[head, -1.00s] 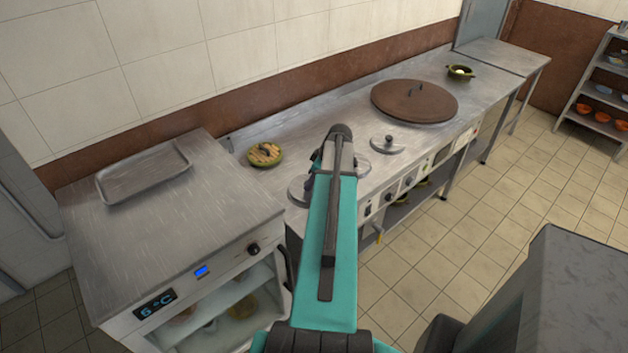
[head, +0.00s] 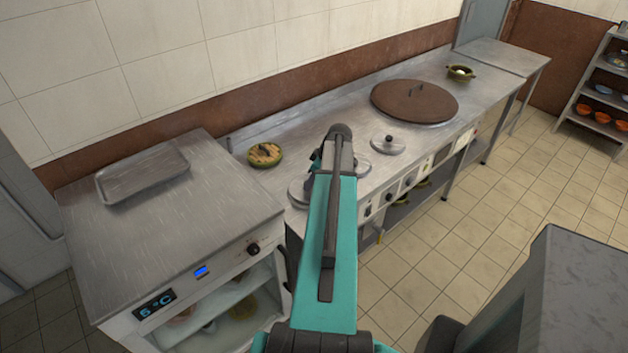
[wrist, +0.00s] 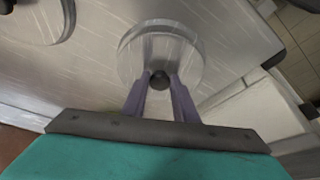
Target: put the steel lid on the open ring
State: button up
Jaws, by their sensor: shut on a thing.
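My gripper (wrist: 160,82) has its purple fingers shut on the black knob of the steel lid (wrist: 160,48), a round brushed disc, in the wrist view. I cannot tell whether the lid touches the counter or is slightly raised. In the head view my arm hides the fingers; the edge of a steel disc (head: 297,191) shows left of the arm, probably this lid. Another round steel disc (head: 363,166) shows partly right of the arm. A round piece (wrist: 38,22) also shows at the wrist view's upper left; I cannot tell surely which is the open ring.
A second lid (head: 386,148) with a black knob sits farther along the steel counter. Beyond it are a large brown lid (head: 415,101) and a small pot (head: 460,73). A food bowl (head: 264,155) stands near the wall. A tray (head: 140,174) lies on the fridge top (head: 190,226).

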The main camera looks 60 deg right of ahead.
jog(key=shift+f+b, duration=0.55)
dwell(0.9)
jog(key=o, duration=0.8)
jog(key=shift+r, duration=0.1)
jog(key=shift+p+v, duration=0.65)
jog(key=shift+v, duration=0.8)
jog(key=p+v, duration=0.3)
jog(key=v, duration=0.4)
jog(key=shift+r, duration=0.45)
